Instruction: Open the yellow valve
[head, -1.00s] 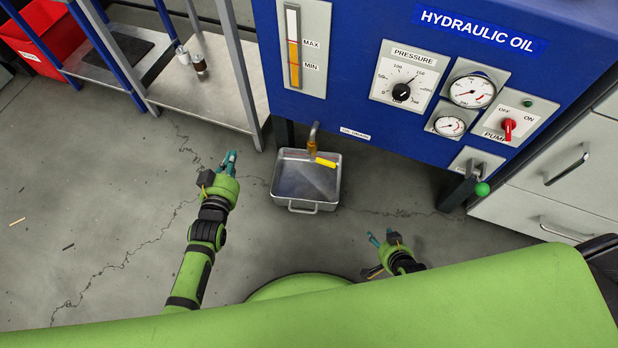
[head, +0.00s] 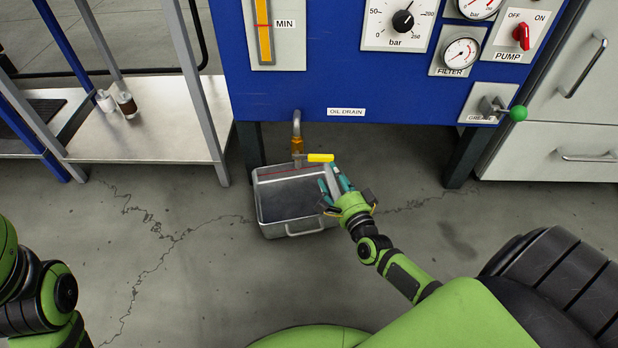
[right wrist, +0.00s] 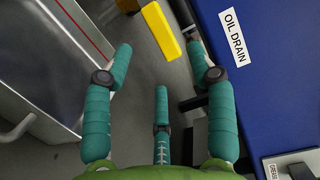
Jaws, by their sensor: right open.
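The yellow valve handle (head: 320,157) sticks out to the right from the brass drain valve (head: 297,147) under the blue cabinet, above the metal pan. In the right wrist view the yellow handle (right wrist: 160,31) lies ahead, just past the fingertips and between the two outer fingers. My right gripper (head: 334,186) is open and empty, close to the handle on its near side; I see no contact. It also shows in the right wrist view (right wrist: 158,70) with its teal fingers spread. My left arm shows at the left edge of the head view, but its gripper is out of view.
The metal pan (head: 290,229) stands on the floor under the drain, left of my right gripper. The blue cabinet (head: 400,143) with its OIL DRAIN label (head: 347,112) rises behind. A green-knobbed grease lever (head: 518,113) is to the right. A metal shelf (head: 150,135) stands left.

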